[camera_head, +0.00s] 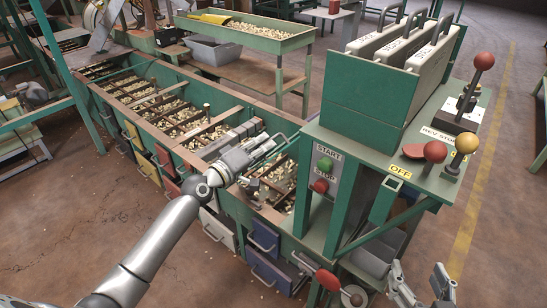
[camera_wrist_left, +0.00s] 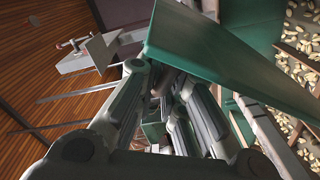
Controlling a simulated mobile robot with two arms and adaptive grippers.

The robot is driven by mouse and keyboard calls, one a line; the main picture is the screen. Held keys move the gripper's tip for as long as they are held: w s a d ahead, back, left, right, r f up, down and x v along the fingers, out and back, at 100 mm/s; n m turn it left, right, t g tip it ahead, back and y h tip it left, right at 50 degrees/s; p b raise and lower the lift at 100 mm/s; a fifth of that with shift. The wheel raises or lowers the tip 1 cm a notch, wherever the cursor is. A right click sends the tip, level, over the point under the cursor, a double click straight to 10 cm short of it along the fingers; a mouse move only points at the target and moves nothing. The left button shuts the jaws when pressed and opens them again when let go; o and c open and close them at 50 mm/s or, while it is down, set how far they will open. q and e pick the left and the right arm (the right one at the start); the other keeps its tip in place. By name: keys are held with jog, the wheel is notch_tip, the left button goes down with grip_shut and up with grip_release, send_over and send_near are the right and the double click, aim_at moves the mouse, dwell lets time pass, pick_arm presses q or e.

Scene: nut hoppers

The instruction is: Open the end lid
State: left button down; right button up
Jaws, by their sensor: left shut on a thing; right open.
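My left gripper (camera_head: 268,148) is over the near end of the long green nut hopper (camera_head: 226,113). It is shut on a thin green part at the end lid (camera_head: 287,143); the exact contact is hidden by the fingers. In the left wrist view a broad green panel (camera_wrist_left: 232,62), apparently this lid, stands tilted right by the closed fingers (camera_wrist_left: 165,88). Nuts show in the end compartment (camera_head: 283,180) below the gripper. My right gripper (camera_head: 421,288) is open and empty at the bottom right, apart from the hopper.
A green control stand (camera_head: 370,112) with start and stop buttons (camera_head: 323,175) and ball-topped levers (camera_head: 434,152) rises right of the hopper end. Coloured drawers (camera_head: 218,229) line the hopper front. A nut tray table (camera_head: 247,32) stands behind. Floor at front left is clear.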

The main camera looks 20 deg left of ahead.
pick_arm(q)
jog(key=w+a+r+n+b, duration=0.1)
jog(key=w+a+n+b, duration=0.2)
jog(key=a+n, duration=0.6)
jog(key=shift+w+a, duration=0.8)
jog(key=shift+a, duration=1.05)
pick_arm(e)
notch_tip(320, 180, up, 15)
jog(key=s+a+t+y, duration=0.1)
jog(key=t+y, duration=0.2)
jog(key=t, duration=0.6)
jog(key=shift+s+a, duration=0.15)
jog(key=shift+a, duration=0.25)
jog(key=shift+f, duration=0.1)
